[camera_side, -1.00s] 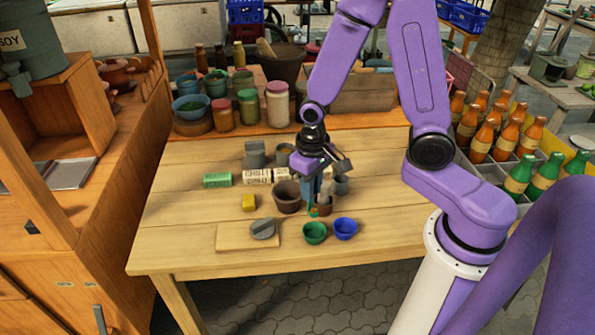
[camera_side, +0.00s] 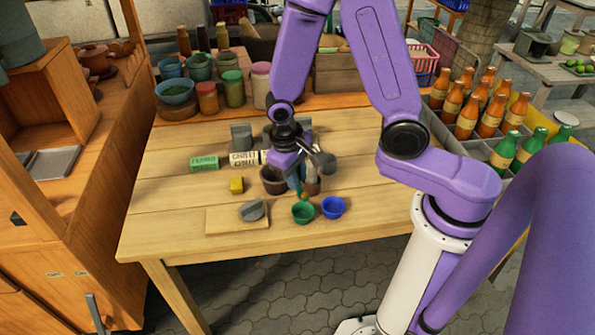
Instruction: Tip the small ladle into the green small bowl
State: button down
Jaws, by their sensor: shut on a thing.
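My gripper (camera_side: 294,184) points down just behind the green small bowl (camera_side: 303,212), close to the right side of a brown mortar (camera_side: 272,184). It is shut on a small, thin object, seemingly the small ladle (camera_side: 299,196), which shows as a greenish sliver below the fingers. The ladle's bowl end and its tilt are too small to make out. The green bowl stands upright on the table near the front edge. I cannot tell whether the ladle is over its rim or behind it.
A blue bowl (camera_side: 333,207) stands just right of the green one. A grey stone (camera_side: 252,210) lies on a board (camera_side: 225,220) to the left. The table's left front is clear.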

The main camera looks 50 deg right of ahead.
jog(key=shift+w+a+f+g+h, duration=0.2)
jog(key=shift+a+f+g+h, duration=0.25)
jog(key=shift+a+f+h, duration=0.8)
jog(key=shift+w+a+f+g+h, duration=0.15)
jog(key=shift+f+g+h, duration=0.4)
jog(key=shift+h, duration=1.4)
jog(key=shift+w+a+f+g+h, duration=0.3)
jog(key=shift+a+f+h, duration=0.35)
jog(key=shift+f+h, duration=0.75)
jog(key=shift+r, duration=0.25)
jog(key=shift+r, duration=0.15)
jog(key=d+r+y, duration=0.1)
jog(key=y, duration=0.1)
jog(key=d+r+t+y, duration=0.1)
jog(key=r+y, duration=0.1)
jog(key=y, duration=0.1)
jog(key=s+d+r+t+y, duration=0.1)
jog(key=y, duration=0.1)
jog(key=shift+d+r+y, duration=0.2)
jog(key=shift+r+y, duration=0.2)
jog(key=shift+s+d+r+t+y, duration=0.15)
jog(key=shift+d+r+t+y, duration=0.15)
jog(key=shift+d+r+y, duration=0.4)
jog(key=shift+s+d+r+t+y, duration=0.1)
jog(key=shift+d+r+t+y, duration=0.25)
jog(key=shift+y, duration=0.65)
